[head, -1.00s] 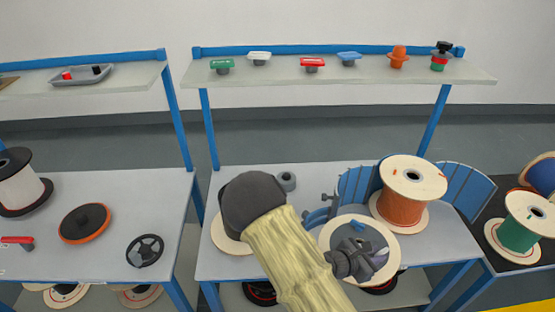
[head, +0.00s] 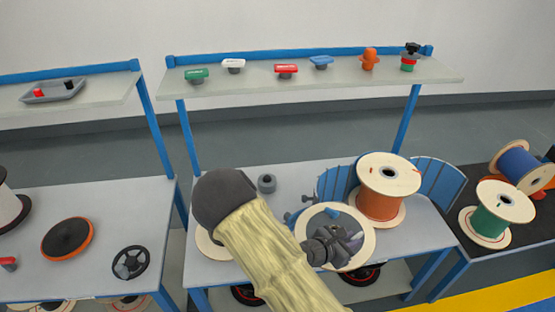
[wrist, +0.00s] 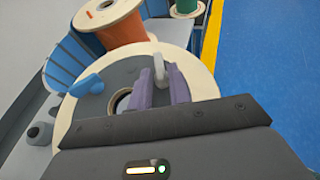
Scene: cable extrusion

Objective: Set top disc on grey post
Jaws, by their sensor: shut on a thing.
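The top disc (head: 367,240), a pale wooden ring with a grey centre, is under my gripper (head: 338,240) at the front right of the middle table. In the wrist view the disc (wrist: 207,88) fills the middle, with a dark round hole and a blue part (wrist: 87,86) on its grey centre. My gripper (wrist: 157,85) is shut on a light grey upright piece at that centre. A small grey hollow post (head: 266,184) stands behind my arm; I cannot tell if it is the task's post. My arm hides part of another pale disc (head: 208,247).
An orange spool (head: 388,192) stands close behind the disc, between blue curved panels (head: 440,182). Green (head: 497,212) and blue (head: 520,165) spools are on the dark table at right. A shelf (head: 330,77) with small coloured parts runs behind.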

